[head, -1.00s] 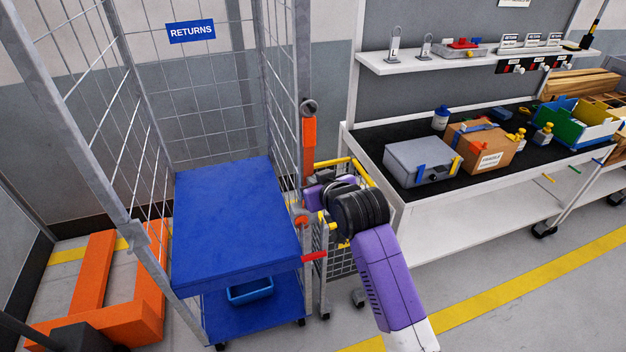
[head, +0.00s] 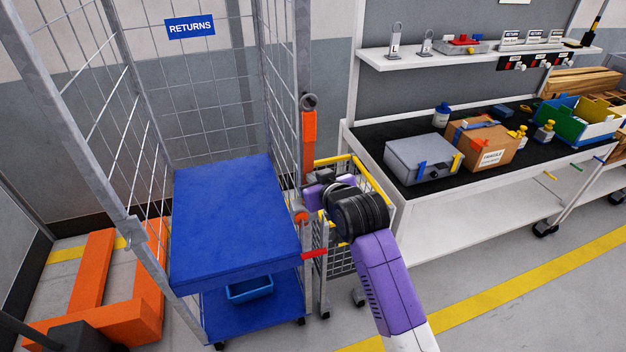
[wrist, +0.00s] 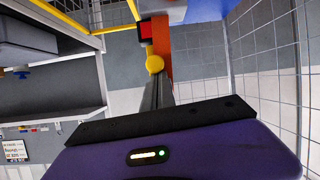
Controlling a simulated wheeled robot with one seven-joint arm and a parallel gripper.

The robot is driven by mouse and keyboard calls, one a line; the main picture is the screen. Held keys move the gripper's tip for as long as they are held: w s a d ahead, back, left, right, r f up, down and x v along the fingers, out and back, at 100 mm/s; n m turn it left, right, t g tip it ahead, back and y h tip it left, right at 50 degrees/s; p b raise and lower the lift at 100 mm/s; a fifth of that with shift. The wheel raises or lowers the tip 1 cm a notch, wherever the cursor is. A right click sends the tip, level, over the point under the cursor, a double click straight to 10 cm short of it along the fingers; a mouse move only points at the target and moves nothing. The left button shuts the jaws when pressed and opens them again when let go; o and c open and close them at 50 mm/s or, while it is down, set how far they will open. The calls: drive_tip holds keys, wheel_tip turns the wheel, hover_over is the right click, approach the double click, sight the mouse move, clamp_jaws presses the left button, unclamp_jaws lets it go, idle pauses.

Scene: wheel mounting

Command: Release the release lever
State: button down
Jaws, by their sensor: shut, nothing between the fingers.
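An orange lever-like bar (head: 308,138) stands upright on the right post of the blue cage cart (head: 222,215); I take it for the release lever. A short red handle (head: 314,254) juts from the same post lower down. My gripper (head: 311,196) is beside this post, below the orange bar; its fingertips are hard to make out there. In the wrist view, my shut, empty fingers (wrist: 157,84) point at a round yellow knob (wrist: 155,64) in front of an orange part (wrist: 161,42) with a red end (wrist: 146,30). I cannot tell whether the fingertips touch the knob.
A yellow-rimmed wire cart (head: 343,258) stands close behind my wrist. The workbench (head: 440,222) holds a grey case (head: 422,158) and a cardboard box (head: 487,148). An orange floor frame (head: 95,270) lies left of the cage. Open floor lies at the lower right.

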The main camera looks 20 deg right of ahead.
drive_tip(key=s+t+b, duration=0.1)
drive_tip(key=t+b, duration=0.1)
drive_tip(key=b, duration=0.2)
drive_tip(key=s+f+t+b, duration=0.1)
drive_tip(key=t+b, duration=0.1)
drive_tip(key=b, duration=0.2)
drive_tip(key=s+f+t+b, duration=0.1)
drive_tip(key=t+b, duration=0.1)
drive_tip(key=b, duration=0.3)
drive_tip(key=shift+f, duration=0.2)
